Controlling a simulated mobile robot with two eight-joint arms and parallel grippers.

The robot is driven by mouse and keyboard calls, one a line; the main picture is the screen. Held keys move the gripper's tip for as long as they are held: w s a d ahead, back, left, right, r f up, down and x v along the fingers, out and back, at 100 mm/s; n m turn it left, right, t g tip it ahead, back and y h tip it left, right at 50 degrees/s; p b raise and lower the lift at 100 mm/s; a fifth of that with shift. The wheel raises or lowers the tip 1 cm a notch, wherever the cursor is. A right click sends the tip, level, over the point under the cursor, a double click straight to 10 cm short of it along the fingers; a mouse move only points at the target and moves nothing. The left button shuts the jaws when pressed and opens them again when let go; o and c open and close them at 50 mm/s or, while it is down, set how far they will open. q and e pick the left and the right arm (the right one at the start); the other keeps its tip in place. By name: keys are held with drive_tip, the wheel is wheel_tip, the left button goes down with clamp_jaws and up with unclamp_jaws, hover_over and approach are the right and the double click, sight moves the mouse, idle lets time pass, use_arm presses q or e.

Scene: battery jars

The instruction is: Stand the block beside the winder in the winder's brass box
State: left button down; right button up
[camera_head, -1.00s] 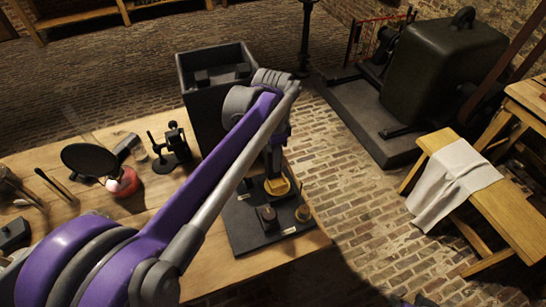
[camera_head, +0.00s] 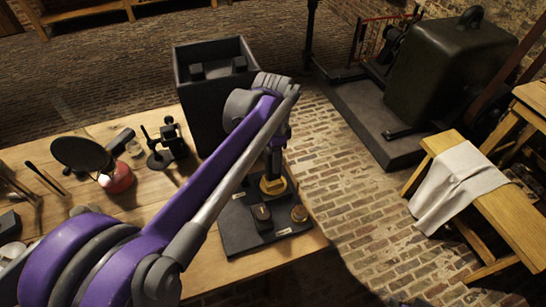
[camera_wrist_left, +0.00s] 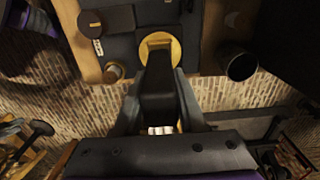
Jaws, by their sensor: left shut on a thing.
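My left gripper (camera_head: 275,160) points down over the dark board at the right end of the table. It is shut on a black block (camera_wrist_left: 158,82), which shows between the fingers in the left wrist view. The block's far end overlaps a brass box (camera_wrist_left: 158,38) on the board, also seen in the head view (camera_head: 273,187). I cannot tell whether the block is inside it or just above. A dark squat piece (camera_head: 262,212) and a round brass piece (camera_head: 299,213) stand in front of the box. I cannot tell which piece is the winder. My right gripper is not in view.
The dark board (camera_head: 238,228) lies near the table's right edge. A tall black bin (camera_head: 194,110) stands behind the arm. A small black stand (camera_head: 167,150) and a red lamp with a dark disc (camera_head: 118,179) are to the left.

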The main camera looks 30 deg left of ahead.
use_arm(q)
drive_tip(key=shift+f, duration=0.4)
idle(0.8)
drive_tip(key=shift+f+b, duration=0.5)
drive_tip(key=shift+f, duration=0.3)
idle(0.3)
idle(0.6)
drive_tip(key=shift+f+b, duration=0.35)
drive_tip(key=shift+f, duration=0.45)
idle(0.5)
drive_tip(key=shift+c, duration=2)
unclamp_jaws()
drive_tip(key=shift+r, duration=0.1)
wheel_tip(320, 180, up, 11)
drive_tip(key=shift+f+p, duration=0.1)
drive_tip(key=shift+p, duration=0.5)
